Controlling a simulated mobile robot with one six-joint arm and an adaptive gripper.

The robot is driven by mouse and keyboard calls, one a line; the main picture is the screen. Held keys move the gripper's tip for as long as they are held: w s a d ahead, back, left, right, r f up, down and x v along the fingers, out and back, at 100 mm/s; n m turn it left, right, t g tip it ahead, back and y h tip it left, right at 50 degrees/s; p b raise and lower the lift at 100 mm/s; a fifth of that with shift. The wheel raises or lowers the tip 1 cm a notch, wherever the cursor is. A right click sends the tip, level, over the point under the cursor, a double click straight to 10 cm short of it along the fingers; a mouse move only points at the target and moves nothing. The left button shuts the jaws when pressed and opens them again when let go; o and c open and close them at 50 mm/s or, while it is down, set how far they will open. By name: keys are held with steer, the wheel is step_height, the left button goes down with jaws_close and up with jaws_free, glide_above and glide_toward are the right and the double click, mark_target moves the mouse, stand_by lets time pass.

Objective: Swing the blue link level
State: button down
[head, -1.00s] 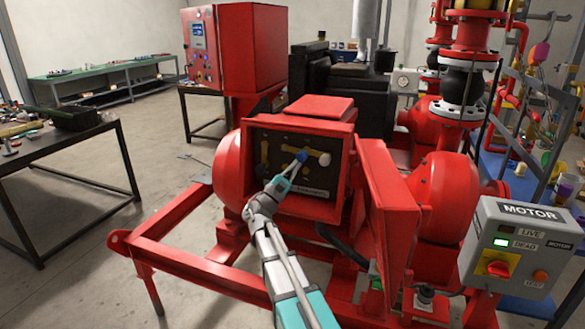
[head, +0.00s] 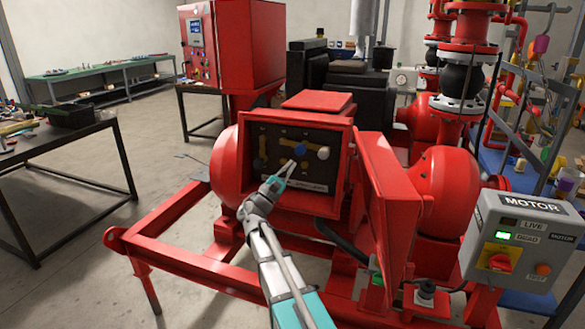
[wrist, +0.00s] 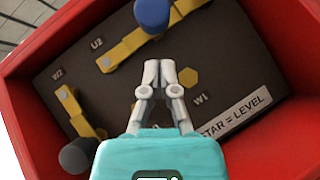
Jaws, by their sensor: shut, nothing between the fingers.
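The blue link's blue knob (head: 300,149) shows inside the open red terminal box (head: 349,165). In the wrist view my gripper (wrist: 160,75) points at the dark panel, below the bar.
A dark grey knob (wrist: 78,155) sits on another brass bar (wrist: 75,110) standing across the label's direction. A white knob (head: 323,153) is right of the blue one. The red box walls surround the panel, and an open red door (head: 388,205) stands at the right.

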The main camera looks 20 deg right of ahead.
steer(key=b+v, duration=0.6)
steer(key=v, duration=0.5)
steer(key=shift+w+d+f+b, duration=0.2)
steer(key=shift+d+f+b, duration=0.1)
steer(key=shift+f, duration=0.1)
steer(key=shift+f, duration=0.1)
